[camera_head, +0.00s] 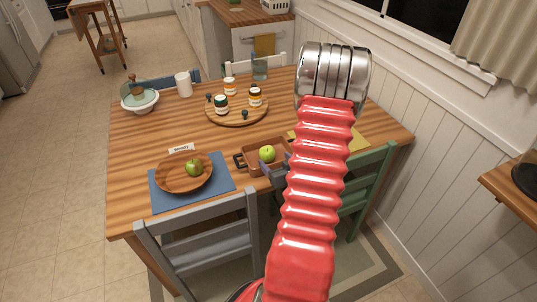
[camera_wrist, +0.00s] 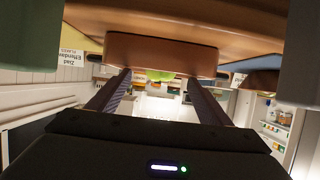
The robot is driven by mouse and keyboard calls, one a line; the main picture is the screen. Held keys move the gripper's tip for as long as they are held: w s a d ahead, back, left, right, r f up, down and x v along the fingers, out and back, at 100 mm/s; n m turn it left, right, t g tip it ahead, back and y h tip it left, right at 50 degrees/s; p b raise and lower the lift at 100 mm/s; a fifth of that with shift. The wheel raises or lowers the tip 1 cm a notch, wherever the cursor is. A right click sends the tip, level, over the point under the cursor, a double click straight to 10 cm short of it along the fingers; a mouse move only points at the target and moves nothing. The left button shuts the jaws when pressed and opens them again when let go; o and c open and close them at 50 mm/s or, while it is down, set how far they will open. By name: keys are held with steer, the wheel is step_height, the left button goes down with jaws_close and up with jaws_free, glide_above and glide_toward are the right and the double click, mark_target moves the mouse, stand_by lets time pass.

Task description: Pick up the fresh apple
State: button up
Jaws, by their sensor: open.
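A light green apple (camera_head: 267,153) sits in a brown rectangular dish (camera_head: 252,163) with dark handles, near the table's front edge. A darker green apple (camera_head: 194,168) sits in a round wooden bowl (camera_head: 170,183) on a blue placemat to the left. Neither has a label telling which is fresh. My gripper (camera_head: 273,172) is beside the dish's near side, partly hidden by my red arm. In the wrist view, which looks upside down, my gripper (camera_wrist: 158,76) is open and empty. Its fingers point at the dish (camera_wrist: 160,52), with the green apple (camera_wrist: 165,75) partly visible between them.
The wooden table (camera_head: 140,135) also holds a round board (camera_head: 237,117) with several jars, a lidded bowl (camera_head: 140,100), a white cup (camera_head: 183,84) and a glass. A wall stands at right.

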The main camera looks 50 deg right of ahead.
mark_target(270, 156)
steer(key=shift+x, duration=1.55)
steer(key=shift+x, duration=2.6)
steer(key=shift+w+a+r, duration=0.1)
steer(key=c, duration=1.2)
